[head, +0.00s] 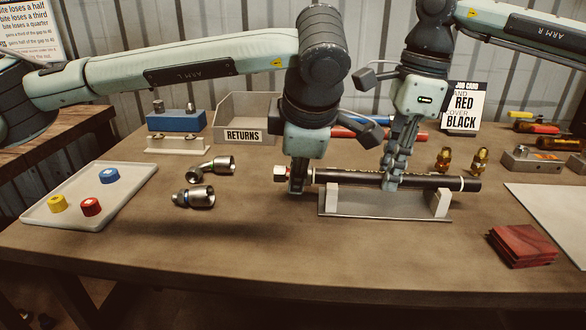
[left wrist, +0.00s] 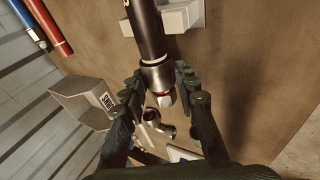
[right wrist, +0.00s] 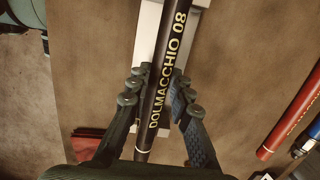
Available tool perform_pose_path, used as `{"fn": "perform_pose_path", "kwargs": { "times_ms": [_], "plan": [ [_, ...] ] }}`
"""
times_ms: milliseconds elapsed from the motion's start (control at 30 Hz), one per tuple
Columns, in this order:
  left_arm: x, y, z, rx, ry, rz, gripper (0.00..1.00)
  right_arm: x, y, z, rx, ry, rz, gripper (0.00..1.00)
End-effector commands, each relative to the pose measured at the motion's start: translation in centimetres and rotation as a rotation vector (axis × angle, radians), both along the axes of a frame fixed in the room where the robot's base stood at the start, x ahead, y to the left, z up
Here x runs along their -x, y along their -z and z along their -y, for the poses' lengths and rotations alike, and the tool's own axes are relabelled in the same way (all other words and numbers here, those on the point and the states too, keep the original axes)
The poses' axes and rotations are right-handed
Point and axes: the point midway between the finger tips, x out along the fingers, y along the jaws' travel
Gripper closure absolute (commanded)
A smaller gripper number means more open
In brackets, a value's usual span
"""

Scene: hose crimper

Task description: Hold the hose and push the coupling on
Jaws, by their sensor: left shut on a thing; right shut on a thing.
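The black hose (head: 428,181), lettered DOLMACCHIO 08, lies level across a cradle (head: 375,209) with two white blocks. My right gripper (head: 390,184) is shut on the hose between the blocks; the hose also shows between its fingers in the right wrist view (right wrist: 158,100). A silver coupling (left wrist: 158,76) with a red and white tip is at the hose's left end, in line with it. My left gripper (head: 297,189) is shut on this coupling and hides much of it in the head view. The coupling's collar is close to a white ring on the hose; the exact depth is hidden.
Two loose silver fittings (head: 200,196) lie left of the cradle. A tray (head: 125,211) with coloured caps is at the far left. A RETURNS bin (head: 245,112) and job card (head: 464,105) stand behind. The front middle is clear.

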Motion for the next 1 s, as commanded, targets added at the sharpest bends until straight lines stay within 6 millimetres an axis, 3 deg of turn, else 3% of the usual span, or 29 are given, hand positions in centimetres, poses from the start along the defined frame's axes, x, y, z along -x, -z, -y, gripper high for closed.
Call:
{"fn": "perform_pose_path", "kwargs": {
  "times_ms": [33, 67, 267, 667, 1000],
  "plan": [
    [0.0, -0.1, 0.4, 0.005, 0.007, 0.002, 1.0, 0.1, -0.1, -0.4, -0.008, -0.007, 0.0, 1.0],
    [0.0, -0.1, 0.4, 0.005, 0.007, 0.002, 0.7, 0.1, -0.1, -0.4, -0.008, -0.007, 0.0, 1.0],
    [0.0, 0.0, 0.3, 0.003, 0.004, 0.001, 0.46, 0.1, -0.1, -0.3, -0.006, -0.005, 0.0, 1.0],
    [0.4, -0.8, 0.3, 0.002, 0.004, 0.002, 0.46, 0.0, 0.0, -0.1, -0.003, -0.002, 0.0, 1.0],
    [3.8, -6.7, 1.2, 0.003, 0.006, 0.004, 0.46, 0.0, 0.0, -0.1, -0.002, -0.001, 0.0, 1.0]
  ]
}}
